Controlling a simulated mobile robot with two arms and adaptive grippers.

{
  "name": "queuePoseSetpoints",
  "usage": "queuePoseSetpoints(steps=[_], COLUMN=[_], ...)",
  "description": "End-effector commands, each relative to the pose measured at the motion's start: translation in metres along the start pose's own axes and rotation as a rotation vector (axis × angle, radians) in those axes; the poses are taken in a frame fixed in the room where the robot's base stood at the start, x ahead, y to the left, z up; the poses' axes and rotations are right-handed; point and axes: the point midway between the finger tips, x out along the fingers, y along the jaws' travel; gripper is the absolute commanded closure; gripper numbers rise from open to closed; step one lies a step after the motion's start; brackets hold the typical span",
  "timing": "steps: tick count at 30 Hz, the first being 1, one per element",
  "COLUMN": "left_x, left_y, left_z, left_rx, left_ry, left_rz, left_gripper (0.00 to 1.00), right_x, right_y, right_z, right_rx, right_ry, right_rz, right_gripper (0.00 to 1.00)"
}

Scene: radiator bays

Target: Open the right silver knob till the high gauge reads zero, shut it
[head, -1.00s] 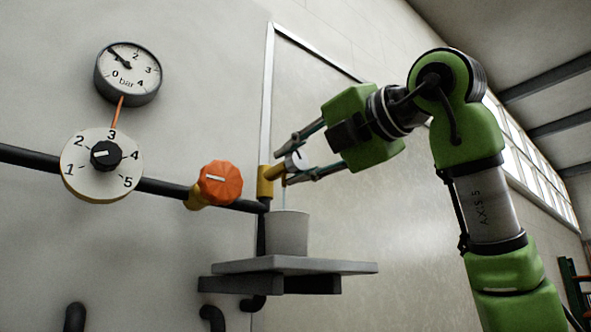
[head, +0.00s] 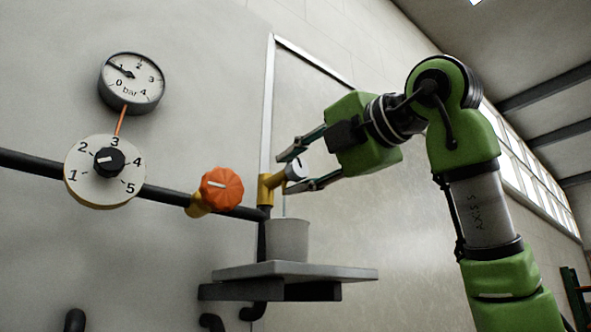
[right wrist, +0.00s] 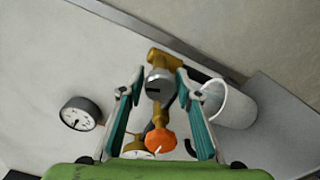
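The silver knob (head: 296,170) sits on a brass valve (head: 266,187) at the right end of the pipe. My right gripper (head: 287,173) has its fingers on either side of this knob. In the right wrist view, small gaps show between the fingers (right wrist: 160,74) and the silver knob (right wrist: 155,88), so it looks open around it. A thin pale line runs down from the valve to the grey bucket (head: 287,240). The round gauge (head: 132,83) has its needle near 1 bar. My left gripper is not in view.
An orange knob (head: 221,189) is left of the valve on the pipe. A numbered dial (head: 88,187) with a black knob is farther left below the gauge. The bucket stands on a grey shelf (head: 340,272) under the valve.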

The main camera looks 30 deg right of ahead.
Motion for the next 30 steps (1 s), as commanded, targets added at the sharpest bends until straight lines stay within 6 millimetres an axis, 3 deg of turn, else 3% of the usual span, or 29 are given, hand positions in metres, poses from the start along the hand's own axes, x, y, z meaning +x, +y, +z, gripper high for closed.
queuePoseSetpoints(steps=[14,30], left_x=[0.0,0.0], left_y=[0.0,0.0], left_z=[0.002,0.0], left_rx=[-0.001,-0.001], left_ry=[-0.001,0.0], left_rz=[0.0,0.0], left_gripper=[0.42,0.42], right_x=[-0.009,-0.108], right_y=[0.001,0.0], right_z=[0.0,0.001], right_rx=[-0.001,-0.001], right_ry=[0.001,-0.001], right_rz=[0.003,0.003], right_gripper=[0.58,0.58])
